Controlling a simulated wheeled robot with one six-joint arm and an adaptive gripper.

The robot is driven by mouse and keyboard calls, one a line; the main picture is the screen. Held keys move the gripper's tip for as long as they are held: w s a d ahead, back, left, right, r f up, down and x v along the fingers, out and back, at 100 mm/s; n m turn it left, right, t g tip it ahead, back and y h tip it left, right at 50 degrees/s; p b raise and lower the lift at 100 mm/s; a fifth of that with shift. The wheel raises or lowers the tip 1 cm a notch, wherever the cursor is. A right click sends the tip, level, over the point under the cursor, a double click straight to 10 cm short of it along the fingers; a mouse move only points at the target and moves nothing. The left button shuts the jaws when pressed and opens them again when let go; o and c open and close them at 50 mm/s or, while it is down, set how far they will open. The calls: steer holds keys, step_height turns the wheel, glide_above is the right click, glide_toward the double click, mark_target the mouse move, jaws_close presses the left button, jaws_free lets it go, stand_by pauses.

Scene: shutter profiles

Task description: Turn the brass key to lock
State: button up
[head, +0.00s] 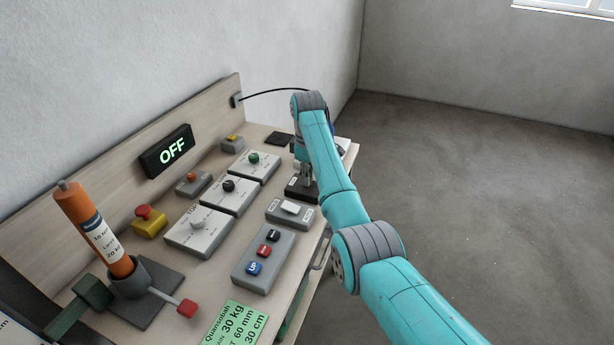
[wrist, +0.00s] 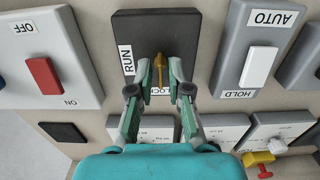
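The brass key (wrist: 160,64) stands in a dark switch box (wrist: 110,62) in the wrist view. Its bow lies roughly up-and-down in that view. A RUN label is on the left of the box, and a LOCK label below the key is partly hidden by my fingers. My gripper (wrist: 160,72) has one finger on each side of the key, with small gaps seeming to show; contact cannot be told for sure. In the head view my gripper (head: 305,178) is down at the dark box (head: 298,194), and my arm hides the key.
In the wrist view a red OFF/ON rocker (wrist: 44,78) is left and a white AUTO/HOLD rocker (wrist: 258,67) right, both close. In the head view are an OFF display (head: 167,151), a push-button box (head: 263,258), knob panels (head: 230,187) and an orange cartridge (head: 92,225).

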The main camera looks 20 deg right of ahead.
steer(key=shift+r, duration=0.1)
step_height(320, 180, up, 7)
steer(key=shift+r, duration=0.15)
stand_by(0.6)
